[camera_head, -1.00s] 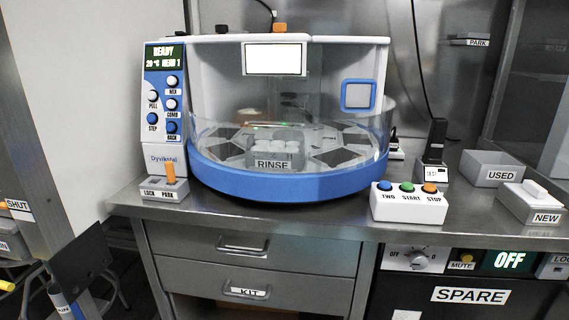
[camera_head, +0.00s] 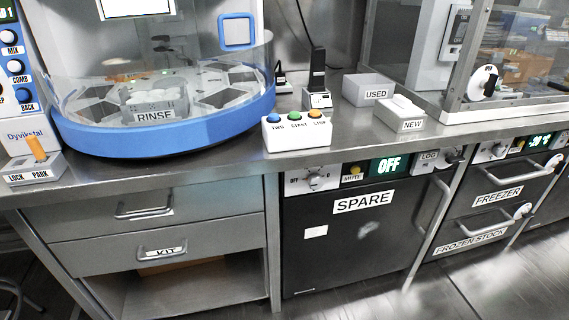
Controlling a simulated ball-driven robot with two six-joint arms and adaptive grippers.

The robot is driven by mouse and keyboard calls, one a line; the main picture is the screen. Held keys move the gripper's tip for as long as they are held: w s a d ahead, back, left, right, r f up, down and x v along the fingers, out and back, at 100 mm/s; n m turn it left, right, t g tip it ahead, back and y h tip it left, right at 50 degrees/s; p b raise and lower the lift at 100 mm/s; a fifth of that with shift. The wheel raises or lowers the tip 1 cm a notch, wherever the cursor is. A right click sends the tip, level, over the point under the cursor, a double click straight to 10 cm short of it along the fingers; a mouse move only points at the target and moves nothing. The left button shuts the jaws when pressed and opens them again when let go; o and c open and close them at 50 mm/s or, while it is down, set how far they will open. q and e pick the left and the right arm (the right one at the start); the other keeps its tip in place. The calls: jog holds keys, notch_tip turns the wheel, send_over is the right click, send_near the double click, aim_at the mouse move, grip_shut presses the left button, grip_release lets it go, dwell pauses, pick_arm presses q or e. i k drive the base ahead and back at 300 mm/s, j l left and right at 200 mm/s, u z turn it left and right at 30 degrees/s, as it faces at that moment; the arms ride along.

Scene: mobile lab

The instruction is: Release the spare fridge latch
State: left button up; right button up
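The spare fridge (camera_head: 350,240) is a dark cabinet under the bench, labelled SPARE. Its front panel has an OFF–O dial (camera_head: 310,181), a MUTE button (camera_head: 355,172), a green-lit display (camera_head: 388,165) reading OFF, and a light piece (camera_head: 430,159) with partly readable lettering. A dark part (camera_head: 452,156) sits at that piece's right end; I cannot tell whether it is the latch. A long vertical handle (camera_head: 435,212) runs down the right side of the door. The door looks shut. Neither of my grippers is in view.
A freezer (camera_head: 494,197) and a frozen stock drawer (camera_head: 473,240) stand right of the spare fridge. A kit drawer (camera_head: 160,252) is to the left. Above are a three-button box (camera_head: 297,134), USED (camera_head: 369,90) and NEW (camera_head: 401,113) boxes. The floor (camera_head: 400,305) in front looks clear.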

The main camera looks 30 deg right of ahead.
aim_at(450, 158)
jog(key=z, duration=0.5)
jog(key=k+j+z, duration=0.1)
jog(key=z, duration=0.9)
jog(key=k+z, duration=0.1)
jog(key=z, duration=0.4)
